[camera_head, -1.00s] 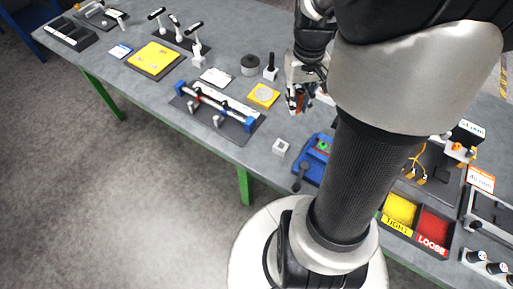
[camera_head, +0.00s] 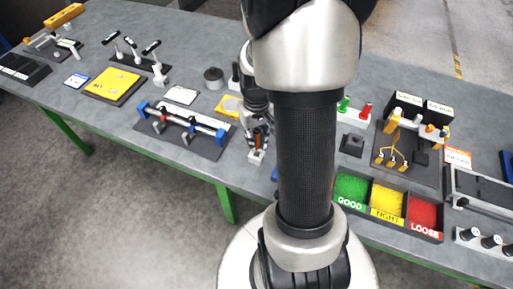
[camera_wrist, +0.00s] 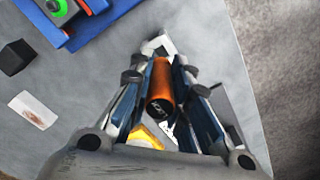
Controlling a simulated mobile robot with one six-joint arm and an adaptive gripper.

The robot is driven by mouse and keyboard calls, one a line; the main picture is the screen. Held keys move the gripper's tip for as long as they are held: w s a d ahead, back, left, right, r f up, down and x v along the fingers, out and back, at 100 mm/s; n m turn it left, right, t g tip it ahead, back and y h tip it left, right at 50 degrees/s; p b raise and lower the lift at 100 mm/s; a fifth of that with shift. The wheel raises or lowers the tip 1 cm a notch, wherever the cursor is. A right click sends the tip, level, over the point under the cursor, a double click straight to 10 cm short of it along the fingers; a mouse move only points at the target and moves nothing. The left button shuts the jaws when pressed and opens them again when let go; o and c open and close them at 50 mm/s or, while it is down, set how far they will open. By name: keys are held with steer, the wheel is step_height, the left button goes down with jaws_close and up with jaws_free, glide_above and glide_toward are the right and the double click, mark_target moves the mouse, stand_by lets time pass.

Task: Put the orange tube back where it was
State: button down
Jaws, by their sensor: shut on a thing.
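The orange tube (camera_wrist: 161,92) is between the fingers of my gripper (camera_wrist: 162,75) in the wrist view, gripped from both sides. One end, with dark marking, faces the camera. In the head view my gripper (camera_head: 258,138) is low over the bench, with a little orange showing between its fingers. A small white block (camera_head: 256,157) stands right below the fingertips. A white piece (camera_wrist: 160,45) also shows just past the fingertips in the wrist view. I cannot tell whether the tube touches it; the tube's far end is hidden.
A rail fixture with blue ends (camera_head: 180,128) stands left of my gripper. A blue device (camera_wrist: 75,15) lies close by, mostly hidden by my arm in the head view. GOOD, TIGHT and LOOSE bins (camera_head: 388,203) are at the right. Bare bench lies around the white block.

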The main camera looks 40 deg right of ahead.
steer(key=shift+f+b, duration=0.55)
steer(key=shift+f, duration=1.45)
steer(key=shift+f, duration=0.2)
steer(key=c, duration=1.5)
jaws_free()
steer(key=shift+r, duration=0.1)
